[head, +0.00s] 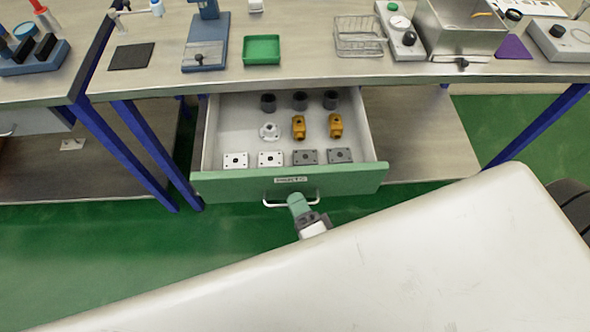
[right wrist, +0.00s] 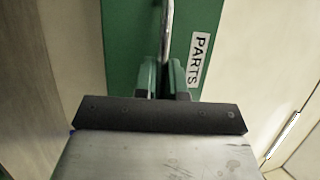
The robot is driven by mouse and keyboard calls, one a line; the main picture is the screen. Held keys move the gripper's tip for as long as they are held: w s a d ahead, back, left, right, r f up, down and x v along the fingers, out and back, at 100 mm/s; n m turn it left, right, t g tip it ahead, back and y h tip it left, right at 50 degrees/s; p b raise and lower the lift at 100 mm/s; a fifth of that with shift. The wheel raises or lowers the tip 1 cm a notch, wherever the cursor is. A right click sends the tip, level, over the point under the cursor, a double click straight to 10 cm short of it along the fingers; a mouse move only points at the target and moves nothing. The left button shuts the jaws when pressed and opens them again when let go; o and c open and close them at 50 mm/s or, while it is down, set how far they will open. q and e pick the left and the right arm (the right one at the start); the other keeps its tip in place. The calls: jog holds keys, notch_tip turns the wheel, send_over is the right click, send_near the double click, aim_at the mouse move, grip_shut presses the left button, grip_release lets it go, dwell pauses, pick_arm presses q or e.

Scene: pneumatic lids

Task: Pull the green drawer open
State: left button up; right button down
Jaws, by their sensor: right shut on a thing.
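The green drawer (head: 350,180) stands open under the workbench, in the middle of the head view. Its front carries a label and a metal bar handle (head: 272,204). Inside lie white and grey square plates, two yellow fittings, a white flanged part and dark cylinders. My right gripper (head: 297,200) is shut on the handle at the middle of the drawer front. In the right wrist view the handle bar (right wrist: 168,30) runs between the gripper's fingers (right wrist: 166,78), beside the PARTS label (right wrist: 198,60) on the green front. My left gripper is not in view.
The workbench (head: 300,70) above carries a green tray (head: 262,50), a wire basket (head: 358,36), a blue stand (head: 206,45) and a metal bin (head: 460,30). Blue table legs (head: 140,150) stand left of the drawer. Green floor (head: 100,240) is clear in front at left.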

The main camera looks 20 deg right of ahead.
jog(key=shift+s+a+p, duration=0.1)
jog(key=shift+s+a, duration=0.15)
jog(key=shift+s, duration=0.55)
jog(key=shift+s+a+p, duration=0.1)
jog(key=shift+s+a, duration=0.1)
jog(key=shift+s, duration=0.65)
jog(key=shift+s+a+p, duration=0.1)
jog(key=shift+s+a, duration=0.15)
jog(key=shift+s, duration=0.55)
jog(key=c, duration=1.2)
grip_release()
jog(key=shift+c, duration=0.2)
jog(key=b+v, duration=0.2)
jog(key=v, duration=0.8)
jog(key=shift+s, duration=0.4)
jog(key=shift+f, duration=0.1)
